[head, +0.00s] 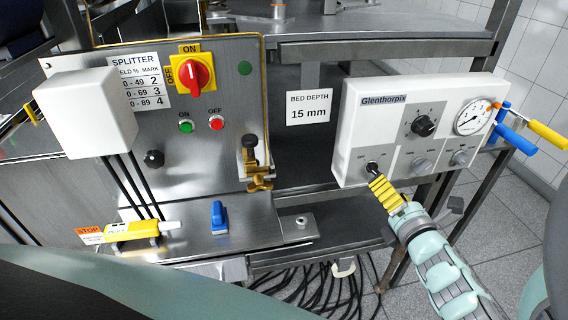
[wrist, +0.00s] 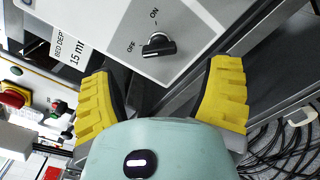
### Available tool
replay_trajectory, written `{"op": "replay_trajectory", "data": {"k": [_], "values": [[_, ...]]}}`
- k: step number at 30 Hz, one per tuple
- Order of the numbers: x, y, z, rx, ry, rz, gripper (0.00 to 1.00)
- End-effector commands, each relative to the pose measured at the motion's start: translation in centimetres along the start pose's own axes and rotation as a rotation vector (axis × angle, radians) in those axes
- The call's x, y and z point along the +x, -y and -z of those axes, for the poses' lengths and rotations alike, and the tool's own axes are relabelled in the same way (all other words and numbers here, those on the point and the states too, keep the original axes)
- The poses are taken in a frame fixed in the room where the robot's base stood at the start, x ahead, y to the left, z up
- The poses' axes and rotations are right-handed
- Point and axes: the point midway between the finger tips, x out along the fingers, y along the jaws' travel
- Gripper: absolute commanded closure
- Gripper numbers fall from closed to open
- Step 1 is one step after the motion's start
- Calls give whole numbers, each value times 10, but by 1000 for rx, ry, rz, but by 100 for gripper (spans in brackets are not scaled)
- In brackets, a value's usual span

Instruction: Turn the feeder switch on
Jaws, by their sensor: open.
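The white Glenthorpix box (head: 350,130) stands at the right in the head view. A small black rotary switch (head: 372,167) is at its lower left. In the wrist view the same switch (wrist: 158,46) has ON and OFF marks, and its handle lies roughly along the line toward OFF. No label reading "feeder" is legible. My gripper (head: 377,181) is just in front of and below the switch in the head view. In the wrist view my gripper (wrist: 158,70) is open, with one yellow finger at each side and the switch beyond the gap. No contact shows.
A steel panel at the left carries a red-and-yellow rotary switch (head: 193,77), green and red buttons, and a brass latch (head: 252,165). A gauge (head: 472,117) and a larger knob (head: 423,125) are on the white box. Blue and yellow handles (head: 516,140) stick out at its right. Cables hang below.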

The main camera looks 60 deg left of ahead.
Motion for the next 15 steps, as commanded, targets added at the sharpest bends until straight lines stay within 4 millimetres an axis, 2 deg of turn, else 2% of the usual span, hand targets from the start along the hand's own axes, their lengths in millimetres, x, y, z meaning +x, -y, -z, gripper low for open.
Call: {"op": "replay_trajectory", "data": {"k": [1, 6, 15], "values": [[11, -4, 0, 3, -5, -7, 22], [36, -4, 0, 2, -5, -6, 22], [60, -2, 2, 2, -5, -3, 22]]}}
